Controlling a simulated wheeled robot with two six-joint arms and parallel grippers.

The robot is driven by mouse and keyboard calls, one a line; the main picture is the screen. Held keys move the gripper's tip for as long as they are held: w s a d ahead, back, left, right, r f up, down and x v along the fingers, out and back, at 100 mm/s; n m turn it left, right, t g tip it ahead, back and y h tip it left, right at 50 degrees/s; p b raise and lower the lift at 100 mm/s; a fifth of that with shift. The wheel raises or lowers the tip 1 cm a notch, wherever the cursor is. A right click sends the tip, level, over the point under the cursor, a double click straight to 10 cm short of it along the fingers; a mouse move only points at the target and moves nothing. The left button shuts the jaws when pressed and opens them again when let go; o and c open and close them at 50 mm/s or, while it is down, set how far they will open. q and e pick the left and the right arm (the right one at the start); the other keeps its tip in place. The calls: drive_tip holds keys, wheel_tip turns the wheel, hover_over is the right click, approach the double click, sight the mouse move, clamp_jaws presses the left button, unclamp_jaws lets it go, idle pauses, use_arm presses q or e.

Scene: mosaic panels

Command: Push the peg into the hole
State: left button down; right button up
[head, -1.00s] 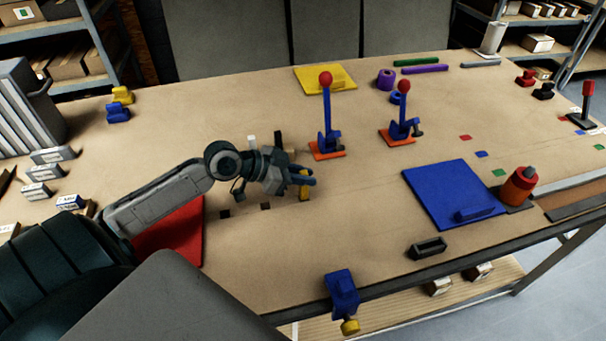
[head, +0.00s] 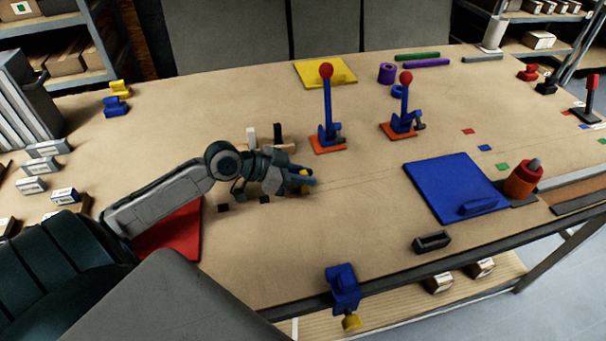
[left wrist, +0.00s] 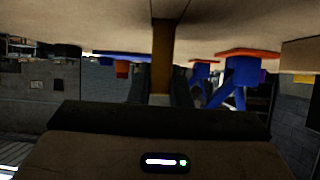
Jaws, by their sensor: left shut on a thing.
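My left gripper (head: 304,182) is low over the middle of the table, shut on a yellow-orange peg (head: 304,174), mostly hidden by the fingers in the head view. In the left wrist view the peg (left wrist: 163,45) shows as an upright brownish-orange bar between the fingers, running to the table surface at the top of the picture. I cannot tell whether its end is in a hole; no hole shows clearly. A small wooden piece with a white post (head: 251,136) and a black post (head: 278,133) is just behind the gripper. My right gripper is not in view.
Two blue toggle clamps with red knobs (head: 327,105) (head: 404,105) stand behind and right of the gripper. A blue panel (head: 450,185) lies to the right, a red panel (head: 172,232) under my arm. A blue clamp (head: 343,285) is on the front edge. Bare table lies between.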

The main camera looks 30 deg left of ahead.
use_arm(q)
drive_tip(key=shift+f+b, duration=0.7)
drive_tip(key=shift+f, duration=0.2)
drive_tip(key=c, duration=1.3)
unclamp_jaws()
drive_tip(key=shift+r, duration=0.1)
drive_tip(key=shift+o, duration=0.2)
drive_tip(key=shift+s, duration=0.1)
